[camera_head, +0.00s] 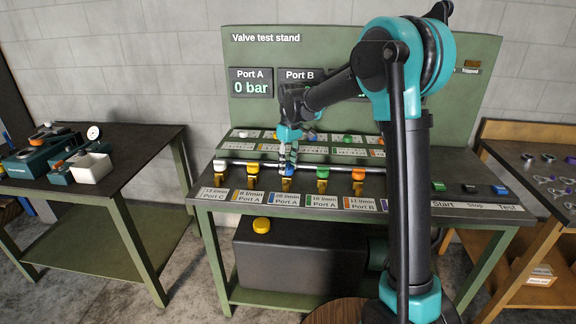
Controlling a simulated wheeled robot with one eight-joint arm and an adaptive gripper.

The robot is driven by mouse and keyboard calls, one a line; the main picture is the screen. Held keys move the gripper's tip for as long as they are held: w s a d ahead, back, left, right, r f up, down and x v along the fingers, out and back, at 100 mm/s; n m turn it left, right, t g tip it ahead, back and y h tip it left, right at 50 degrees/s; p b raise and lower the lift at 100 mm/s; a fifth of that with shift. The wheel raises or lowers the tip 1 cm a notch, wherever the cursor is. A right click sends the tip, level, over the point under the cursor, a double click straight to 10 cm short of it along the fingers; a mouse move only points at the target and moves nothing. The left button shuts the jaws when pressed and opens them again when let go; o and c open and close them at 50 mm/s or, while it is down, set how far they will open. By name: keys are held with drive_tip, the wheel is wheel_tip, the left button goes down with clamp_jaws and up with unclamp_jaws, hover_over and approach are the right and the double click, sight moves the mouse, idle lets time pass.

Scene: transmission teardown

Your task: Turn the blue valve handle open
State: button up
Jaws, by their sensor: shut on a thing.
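The blue valve handle (287,171) sits on a brass valve in the middle of a row along a pipe on the front of the test stand (318,201). My gripper (288,166) comes down from above and is shut on the blue handle. Its fingers hide part of the handle, so I cannot tell its angle clearly. The label below reads Port A, with the flow figure too small to read surely. The Port A display (251,82) reads 0 bar.
Valves with white, yellow, green (323,172) and orange (359,174) handles stand close on both sides. Start, Stop and Test buttons are at the right. A dark table (120,160) with parts and a white bin (91,168) stands left; a wooden bench (515,130) stands right.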

sight(290, 166)
drive_tip(key=shift+n, duration=0.3)
idle(0.4)
drive_tip(key=o, duration=1.2)
drive_tip(key=shift+c, duration=0.2)
drive_tip(key=shift+r, duration=0.1)
wheel_tip(290, 166, up, 12)
drive_tip(key=shift+w+d, duration=0.25)
drive_tip(key=shift+w, duration=0.1)
